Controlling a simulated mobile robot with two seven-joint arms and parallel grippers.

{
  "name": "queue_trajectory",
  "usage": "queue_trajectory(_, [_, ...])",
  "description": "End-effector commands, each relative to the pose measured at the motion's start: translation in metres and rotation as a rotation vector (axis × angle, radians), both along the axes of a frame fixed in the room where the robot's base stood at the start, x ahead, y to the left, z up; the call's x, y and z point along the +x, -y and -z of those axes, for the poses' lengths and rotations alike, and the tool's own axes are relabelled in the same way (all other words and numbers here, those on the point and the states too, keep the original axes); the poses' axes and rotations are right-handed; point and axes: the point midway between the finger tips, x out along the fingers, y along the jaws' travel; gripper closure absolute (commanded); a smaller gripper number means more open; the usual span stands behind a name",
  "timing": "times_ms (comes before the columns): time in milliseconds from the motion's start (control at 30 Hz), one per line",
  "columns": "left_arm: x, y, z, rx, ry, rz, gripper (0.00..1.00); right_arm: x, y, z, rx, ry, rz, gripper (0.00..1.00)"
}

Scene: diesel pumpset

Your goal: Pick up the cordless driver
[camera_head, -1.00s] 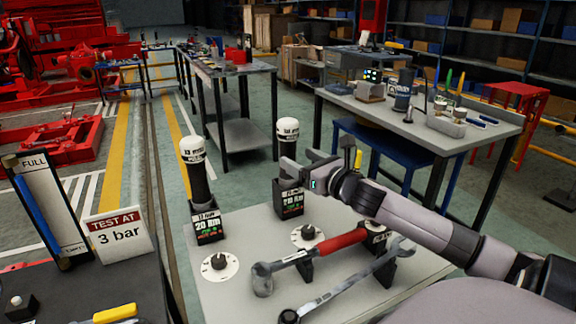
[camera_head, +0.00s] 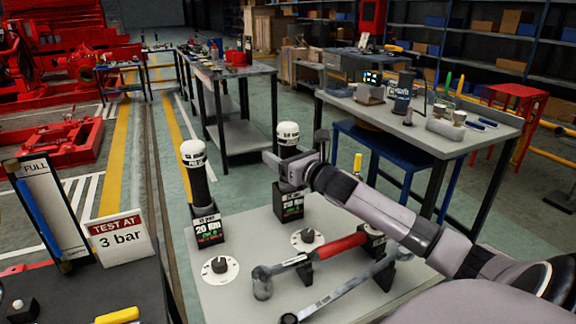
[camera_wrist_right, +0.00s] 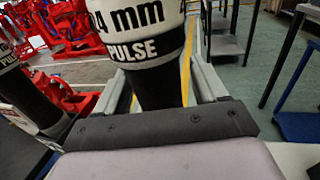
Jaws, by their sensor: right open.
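Two cordless drivers with black bodies and white caps stand upright in dark labelled bases on the light grey table (camera_head: 235,290). The left driver (camera_head: 197,180) stands clear of my gripper. The right driver (camera_head: 288,134) is partly hidden behind my right gripper (camera_head: 275,172) in the head view. In the right wrist view, this driver (camera_wrist_right: 160,85) shows between my two open fingers, with "24 mm PULSE" on its white cap. I cannot tell whether either finger touches it. The left driver (camera_wrist_right: 28,98) shows at the left edge there. My left gripper is not in view.
A torque wrench with a red grip (camera_head: 340,244) rests on black supports, with a grey wrench (camera_head: 345,285) in front. Two dial knobs (camera_head: 220,266) lie flat nearby. A "TEST AT 3 bar" sign (camera_head: 119,237) stands at left. Behind is a workbench (camera_head: 430,130).

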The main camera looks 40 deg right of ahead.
Motion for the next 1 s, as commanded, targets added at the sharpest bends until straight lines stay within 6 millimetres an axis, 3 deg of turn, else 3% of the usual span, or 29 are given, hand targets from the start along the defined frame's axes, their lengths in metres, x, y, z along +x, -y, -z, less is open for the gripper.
queue_trajectory(233, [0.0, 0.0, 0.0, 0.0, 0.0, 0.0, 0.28, 0.001, 0.0, 0.001, 0.0, -0.001, -0.001, 0.28])
queue_trajectory(267, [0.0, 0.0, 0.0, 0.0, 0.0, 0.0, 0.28, 0.001, 0.0, 0.0, 0.0, -0.001, -0.001, 0.35])
queue_trajectory(467, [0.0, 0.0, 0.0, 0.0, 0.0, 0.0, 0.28, 0.001, 0.0, 0.0, 0.0, -0.001, 0.0, 1.0])
queue_trajectory(833, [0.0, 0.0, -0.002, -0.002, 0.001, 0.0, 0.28, 0.001, 0.0, -0.006, -0.002, 0.006, -0.002, 1.0])
queue_trajectory(1000, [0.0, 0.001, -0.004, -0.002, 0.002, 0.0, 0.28, 0.001, 0.0, -0.02, -0.005, 0.008, -0.003, 1.0])
